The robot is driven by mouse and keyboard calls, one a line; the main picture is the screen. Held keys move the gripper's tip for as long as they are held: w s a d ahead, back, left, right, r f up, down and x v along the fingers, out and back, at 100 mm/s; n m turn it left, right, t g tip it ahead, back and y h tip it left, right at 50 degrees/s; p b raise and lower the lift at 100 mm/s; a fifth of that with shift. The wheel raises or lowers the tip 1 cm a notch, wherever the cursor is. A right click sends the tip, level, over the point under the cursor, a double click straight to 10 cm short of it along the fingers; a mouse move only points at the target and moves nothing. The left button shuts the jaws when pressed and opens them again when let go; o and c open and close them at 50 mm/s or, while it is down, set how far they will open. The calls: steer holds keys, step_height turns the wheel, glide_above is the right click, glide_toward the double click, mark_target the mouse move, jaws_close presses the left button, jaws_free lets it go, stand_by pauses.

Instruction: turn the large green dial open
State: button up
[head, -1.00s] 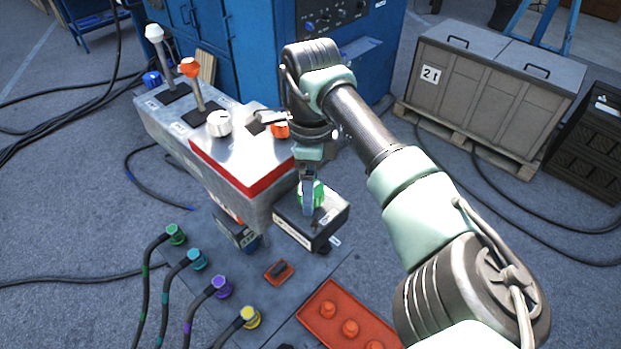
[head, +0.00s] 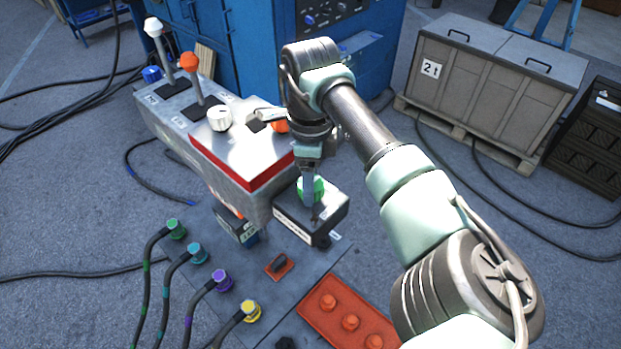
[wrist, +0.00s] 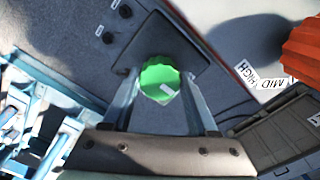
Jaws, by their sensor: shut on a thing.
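The large green dial (head: 319,186) sits on top of a dark box with a light label (head: 300,229), beside the metal control console. My gripper (head: 309,192) points down at the dial and partly hides it in the head view. In the wrist view the scalloped green dial (wrist: 158,78) lies between the two fingers of my gripper (wrist: 161,82), one on each side. The jaws are shut on the dial. A small white mark shows on the dial's lower right part in the wrist view.
The console (head: 245,155) carries levers, a white knob (head: 219,118) and a red edge close to the left of my gripper. Capped cables (head: 222,280), a small red switch (head: 279,266) and a red tray (head: 340,318) lie in front. A grey crate (head: 490,85) stands at the right.

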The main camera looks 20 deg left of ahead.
steer(key=shift+m, duration=0.3)
steer(key=m+b, duration=0.1)
steer(key=m, duration=0.3)
steer(key=m+b, duration=0.1)
steer(key=m, duration=0.4)
steer(key=m+b, duration=0.1)
steer(key=m, duration=0.3)
steer(key=shift+w+r+m, duration=0.1)
steer(key=shift+m, duration=2)
steer(key=o, duration=1.4)
steer(key=shift+b, duration=0.3)
